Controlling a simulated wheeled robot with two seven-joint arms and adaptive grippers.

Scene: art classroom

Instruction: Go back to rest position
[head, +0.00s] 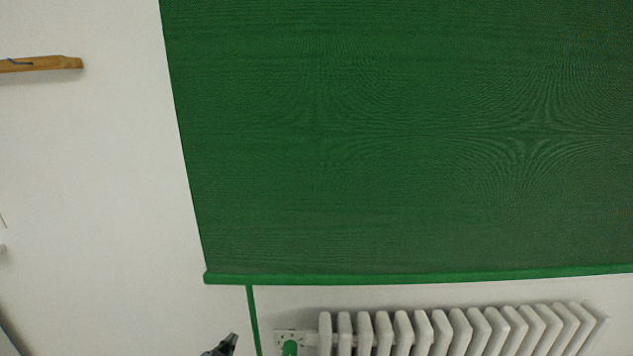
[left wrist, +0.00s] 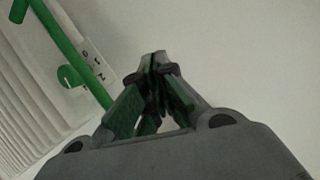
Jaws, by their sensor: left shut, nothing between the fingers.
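My left gripper (head: 229,343) shows only its tip at the bottom edge of the head view, in front of the white wall. In the left wrist view its fingers (left wrist: 158,62) are closed together with nothing between them. The wall lies behind the fingers there. My right gripper is in neither view.
A green blind (head: 400,140) hangs on the white wall (head: 90,190). A white radiator (head: 450,330) is below it; it also shows in the left wrist view (left wrist: 25,110). A green strip (head: 253,320) hangs near my left gripper. A wooden bar (head: 40,64) is at upper left.

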